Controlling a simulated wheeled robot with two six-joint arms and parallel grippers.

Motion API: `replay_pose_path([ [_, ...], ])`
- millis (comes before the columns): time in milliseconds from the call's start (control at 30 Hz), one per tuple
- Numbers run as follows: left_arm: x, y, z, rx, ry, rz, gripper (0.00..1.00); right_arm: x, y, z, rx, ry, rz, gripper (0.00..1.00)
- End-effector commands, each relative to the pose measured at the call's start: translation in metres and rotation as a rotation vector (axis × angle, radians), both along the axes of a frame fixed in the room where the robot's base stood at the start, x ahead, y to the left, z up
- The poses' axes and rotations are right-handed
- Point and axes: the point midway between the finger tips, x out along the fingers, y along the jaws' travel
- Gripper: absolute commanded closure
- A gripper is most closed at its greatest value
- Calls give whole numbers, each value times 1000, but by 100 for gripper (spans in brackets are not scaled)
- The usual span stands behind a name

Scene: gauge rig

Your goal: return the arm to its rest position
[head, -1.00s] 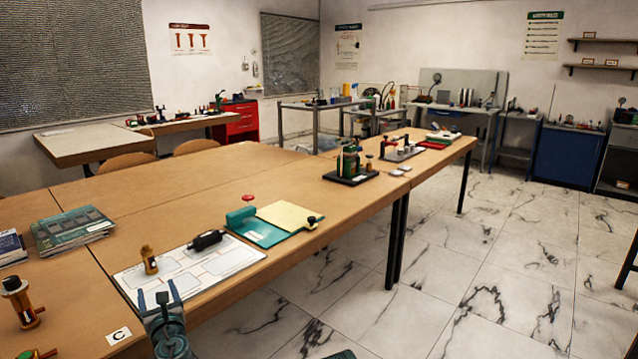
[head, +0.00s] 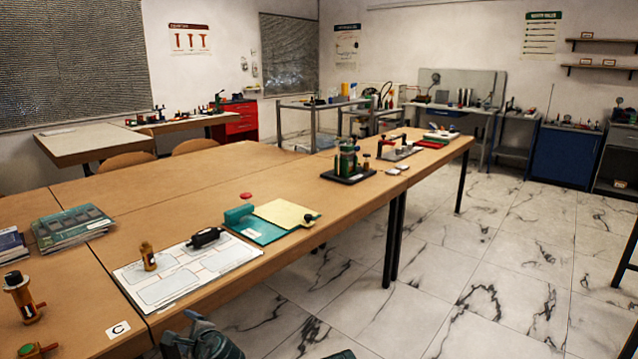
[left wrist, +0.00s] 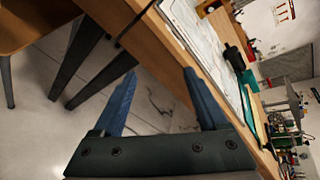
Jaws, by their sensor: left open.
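My left gripper (left wrist: 158,88) is open and empty in the left wrist view, its two blue fingers apart over the floor beside the table edge. In the head view my left arm shows low at the bottom edge, below and in front of the table (head: 215,295); its fingertips are hard to make out there. My right gripper is not clearly in view; only a small dark piece shows at the bottom edge.
The marble floor (head: 450,270) at right is clear.

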Motion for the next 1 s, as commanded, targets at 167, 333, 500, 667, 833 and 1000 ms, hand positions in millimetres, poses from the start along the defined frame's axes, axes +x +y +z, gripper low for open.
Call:
replay_pose_path([
  [167, -39, -82, -66, -509, -9, 265, 24, 0, 0, 0, 0, 0, 0, 10],
  [333, -90, -161, -109, -838, 81, 543, 24, 0, 0, 0, 0, 0, 0, 10],
  [500, -136, -218, -128, -995, 188, 762, 24, 0, 0, 0, 0, 0, 0, 10],
  [667, -178, -261, -133, -1064, 292, 936, 24, 0, 0, 0, 0, 0, 0, 10],
  [833, -179, -262, -95, -1068, 295, 953, 24, 0, 0, 39, 0, 0, 0, 10],
  [1000, -179, -261, -57, -1068, 294, 951, 24, 0, 0, 76, 0, 0, 0, 10],
])
